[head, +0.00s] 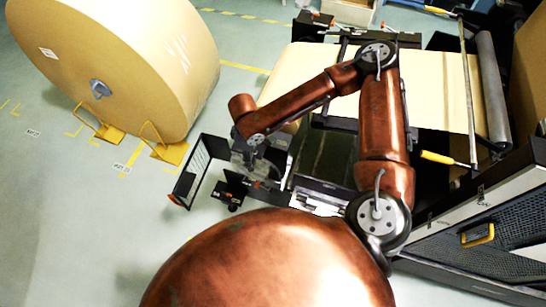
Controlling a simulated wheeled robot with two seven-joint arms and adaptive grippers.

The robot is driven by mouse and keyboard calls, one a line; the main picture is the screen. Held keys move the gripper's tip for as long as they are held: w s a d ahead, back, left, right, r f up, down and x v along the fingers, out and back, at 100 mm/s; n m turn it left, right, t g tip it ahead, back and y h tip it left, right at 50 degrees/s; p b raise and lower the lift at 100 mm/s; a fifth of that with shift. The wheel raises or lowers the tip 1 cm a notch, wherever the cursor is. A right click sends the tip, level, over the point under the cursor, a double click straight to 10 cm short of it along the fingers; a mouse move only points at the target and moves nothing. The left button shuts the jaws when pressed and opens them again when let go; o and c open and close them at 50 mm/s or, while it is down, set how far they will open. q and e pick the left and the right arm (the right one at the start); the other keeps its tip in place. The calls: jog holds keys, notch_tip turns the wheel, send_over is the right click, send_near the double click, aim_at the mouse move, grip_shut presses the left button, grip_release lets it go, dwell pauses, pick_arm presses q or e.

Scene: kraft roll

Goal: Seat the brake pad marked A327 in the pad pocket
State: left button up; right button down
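My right gripper (250,164) is at the end of the copper arm that comes up on the right and bends over to the left. It points down among small black parts beside the machine frame. At this size I cannot tell whether its fingers are open or shut, or whether they hold anything. A dark block with an orange mark (231,190) lies just below it. No marking A327 can be read, and I cannot make out which part is the brake pad or the pad pocket. My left gripper is not in view.
A large kraft roll (125,65) stands on the floor at upper left, with yellow chocks (166,152) at its foot. A kraft web (440,95) runs across the machine behind my arm. A black open frame (196,165) stands left of the gripper.

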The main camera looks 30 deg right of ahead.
aim_at(274, 174)
jog(key=n+p, duration=0.2)
jog(key=n, duration=0.1)
jog(key=w+n+p, duration=0.1)
jog(key=shift+a+f, duration=0.1)
jog(key=shift+f, duration=0.3)
jog(key=n+p, duration=0.1)
jog(key=n, duration=0.1)
jog(key=d+f+n+p, duration=0.1)
jog(key=f+n+p, duration=0.1)
jog(key=n+p, duration=0.1)
jog(key=shift+w+d+f+n, duration=0.2)
jog(key=shift+d+n, duration=0.1)
jog(key=shift+d, duration=0.1)
pick_arm(q)
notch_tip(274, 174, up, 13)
jog(key=p, duration=0.5)
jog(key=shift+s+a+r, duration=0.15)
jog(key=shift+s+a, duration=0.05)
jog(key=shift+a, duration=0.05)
pick_arm(e)
jog(key=s+d+f+n, duration=0.4)
jog(key=d+f+n, duration=0.1)
jog(key=d+n, duration=0.1)
jog(key=shift+d+f+n, duration=0.2)
jog(key=shift+d+n, duration=0.1)
jog(key=shift+d, duration=0.05)
jog(key=shift+f, duration=0.1)
